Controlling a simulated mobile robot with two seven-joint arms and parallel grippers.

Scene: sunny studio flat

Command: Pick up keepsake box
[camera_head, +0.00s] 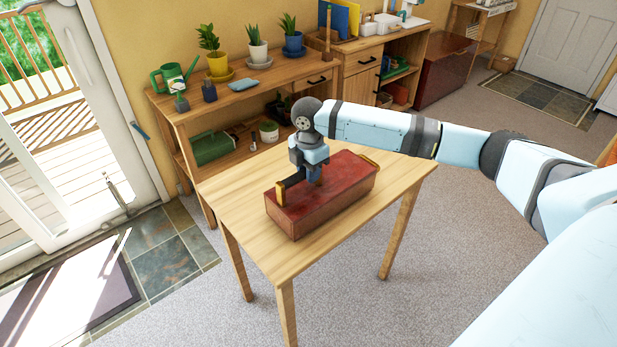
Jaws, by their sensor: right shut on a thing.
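The keepsake box (335,195) is a long box with a dark red top and brown wooden sides, with a yellow-gold piece at its right end. It sits on a small wooden table (245,219). My right gripper (300,187) points down at the left part of the box and is shut on it. The gripper and wrist cover part of the box top, so the exact contact is hard to see. The box appears to rest level on the table. My left gripper is not in view.
A wooden bench (187,106) with potted plants and a green watering can (175,79) stands behind the table. A glass door is at the left. Grey carpet (400,300) is open in front and to the right.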

